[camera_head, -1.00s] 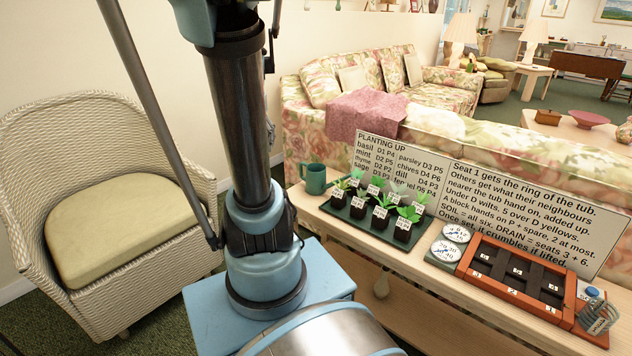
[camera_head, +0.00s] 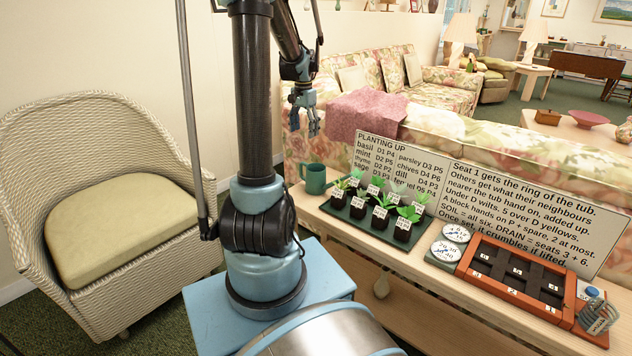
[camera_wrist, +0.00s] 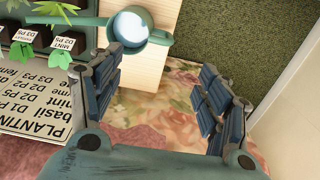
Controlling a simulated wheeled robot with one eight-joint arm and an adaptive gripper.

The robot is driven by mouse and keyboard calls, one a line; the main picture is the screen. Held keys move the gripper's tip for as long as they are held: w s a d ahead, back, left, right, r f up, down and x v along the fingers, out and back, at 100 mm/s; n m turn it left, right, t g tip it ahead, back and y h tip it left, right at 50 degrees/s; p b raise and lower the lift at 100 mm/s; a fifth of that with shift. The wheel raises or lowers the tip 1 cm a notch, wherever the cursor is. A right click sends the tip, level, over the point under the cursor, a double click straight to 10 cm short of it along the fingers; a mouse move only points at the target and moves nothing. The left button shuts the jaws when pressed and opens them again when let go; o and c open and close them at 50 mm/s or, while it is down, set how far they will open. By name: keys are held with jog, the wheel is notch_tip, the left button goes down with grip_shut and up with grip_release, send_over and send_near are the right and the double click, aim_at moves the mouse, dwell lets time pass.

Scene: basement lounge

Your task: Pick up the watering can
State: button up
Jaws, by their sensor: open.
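The green watering can (camera_head: 314,180) stands upright at the left end of the wooden console table (camera_head: 337,212), beside the seedling tray. In the wrist view, the can (camera_wrist: 130,27) shows from above with a pale round opening, a spout to the left and a handle loop at right. My gripper (camera_head: 304,127) is open and empty, raised above and behind the can near the sofa back. In the wrist view, the gripper's (camera_wrist: 160,66) fingers are spread, with the left fingertip just below the can in the picture and no contact clearly visible.
A dark green tray (camera_head: 345,214) of labelled seedlings stands right of the can. Dials (camera_head: 456,233) and an orange planter box (camera_head: 470,262) are farther right. The floral sofa (camera_head: 300,150) is behind the table.

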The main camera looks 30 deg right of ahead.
notch_tip(320, 180, down, 17)
jog(key=shift+w+f, duration=0.1)
dwell(0.8)
jog(key=shift+c, duration=0.6)
grip_shut()
jog(key=shift+r, duration=0.2)
